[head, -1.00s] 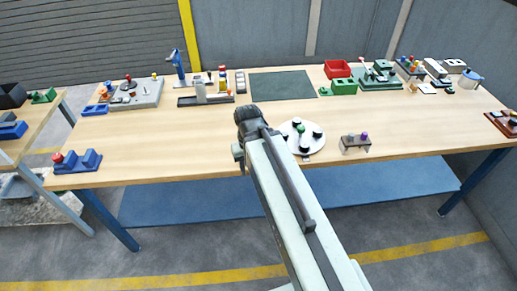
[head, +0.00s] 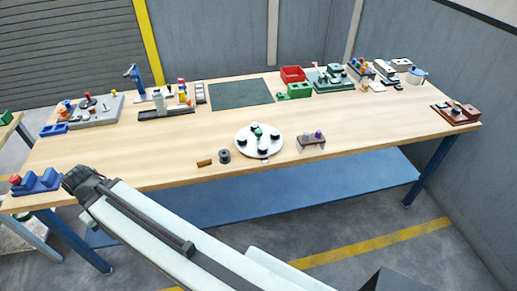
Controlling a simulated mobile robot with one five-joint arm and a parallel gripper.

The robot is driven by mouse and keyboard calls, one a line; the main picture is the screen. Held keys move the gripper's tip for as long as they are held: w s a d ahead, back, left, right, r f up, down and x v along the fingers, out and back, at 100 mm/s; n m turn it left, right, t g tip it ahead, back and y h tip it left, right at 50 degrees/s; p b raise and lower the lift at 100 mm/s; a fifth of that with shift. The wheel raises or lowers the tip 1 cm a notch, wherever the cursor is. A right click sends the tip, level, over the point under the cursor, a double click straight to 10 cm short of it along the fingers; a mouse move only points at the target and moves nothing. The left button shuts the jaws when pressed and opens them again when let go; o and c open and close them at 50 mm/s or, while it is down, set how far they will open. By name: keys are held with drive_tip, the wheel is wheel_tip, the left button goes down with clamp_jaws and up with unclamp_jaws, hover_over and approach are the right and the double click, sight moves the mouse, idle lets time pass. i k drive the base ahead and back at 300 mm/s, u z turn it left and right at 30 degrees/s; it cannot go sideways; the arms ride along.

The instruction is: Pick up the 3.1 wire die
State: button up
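No label is readable at this size, so I cannot tell which piece is the 3.1 wire die. Small pieces that show include black knobs on a round white plate (head: 244,149) and a grey and a purple piece on a small grey stand (head: 311,143). A dark round piece (head: 224,156) stands just left of the plate. My gripper (head: 76,180) is at the end of my arm at the lower left, over the table's front edge. It is just right of a blue block with a red knob (head: 40,184). Its fingers cannot be made out.
The wooden table (head: 150,160) has clear room in its middle. A small brown block (head: 204,162) lies near the front edge. A dark green mat (head: 240,94), a red bin (head: 293,74) and several fixtures line the back. A brown fixture (head: 456,113) sits at the right end.

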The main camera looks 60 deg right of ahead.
sight(263, 148)
drive_tip(key=u, duration=0.1)
drive_tip(key=i, duration=1)
drive_tip(key=z, duration=0.05)
